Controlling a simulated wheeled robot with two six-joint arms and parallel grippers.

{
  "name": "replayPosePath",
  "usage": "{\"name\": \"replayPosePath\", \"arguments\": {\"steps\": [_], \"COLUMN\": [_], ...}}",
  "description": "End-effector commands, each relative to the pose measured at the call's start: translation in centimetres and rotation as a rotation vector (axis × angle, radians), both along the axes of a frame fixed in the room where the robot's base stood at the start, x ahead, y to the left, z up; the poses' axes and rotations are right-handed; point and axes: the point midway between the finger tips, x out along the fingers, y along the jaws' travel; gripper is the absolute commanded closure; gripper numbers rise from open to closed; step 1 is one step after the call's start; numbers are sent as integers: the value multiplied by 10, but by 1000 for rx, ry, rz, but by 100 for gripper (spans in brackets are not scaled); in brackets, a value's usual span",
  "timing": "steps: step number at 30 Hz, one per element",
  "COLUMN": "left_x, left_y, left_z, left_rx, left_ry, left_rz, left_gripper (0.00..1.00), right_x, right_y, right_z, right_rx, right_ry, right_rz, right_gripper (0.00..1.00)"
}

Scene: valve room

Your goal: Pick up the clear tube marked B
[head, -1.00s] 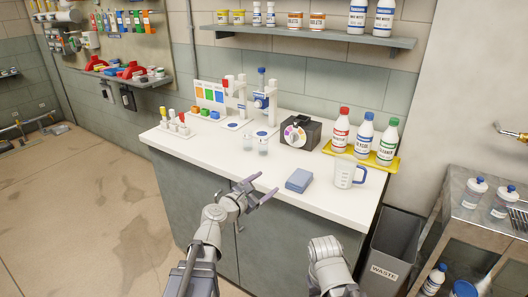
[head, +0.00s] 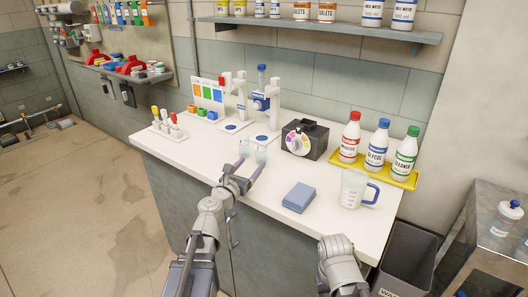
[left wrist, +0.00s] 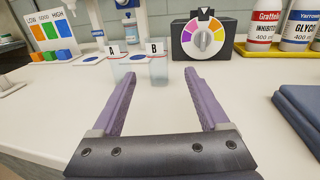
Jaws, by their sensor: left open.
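Clear tube B (left wrist: 158,68) stands upright on the white counter (left wrist: 60,110), with a red line and a white B label in the left wrist view. It also shows in the head view (head: 261,154). Clear tube A (left wrist: 117,64) stands just left of it, also seen in the head view (head: 244,148). My left gripper (left wrist: 160,76) is open and empty, its purple fingers pointing at the tubes. Tube B appears between the fingertips, beyond them; A lies toward the left finger. In the head view the left gripper (head: 253,166) is just in front of the tubes. My right gripper is not visible, only part of its arm.
A black dial box (head: 304,139) stands right of the tubes. A blue folded cloth (head: 299,197) and a measuring jug (head: 354,190) lie to the right. Behind the tubes are stands (head: 262,98) and coloured blocks (head: 203,112). Bottles stand on a yellow tray (head: 345,163).

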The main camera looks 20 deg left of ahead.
Motion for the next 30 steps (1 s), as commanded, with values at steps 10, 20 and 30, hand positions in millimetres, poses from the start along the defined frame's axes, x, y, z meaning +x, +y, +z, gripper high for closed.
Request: {"name": "replayPosePath", "arguments": {"steps": [10,20,30], "left_x": [19,34,78], "left_y": [-2,-4,-8], "left_z": [0,-1,-2], "left_rx": [1,1,1], "left_ry": [0,0,-1], "left_rz": [0,-1,-1], "left_gripper": [22,22,22], "right_x": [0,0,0], "right_y": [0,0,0], "right_z": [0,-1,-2], "right_rx": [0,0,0], "right_ry": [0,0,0], "right_rz": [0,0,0], "right_gripper": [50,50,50]}}
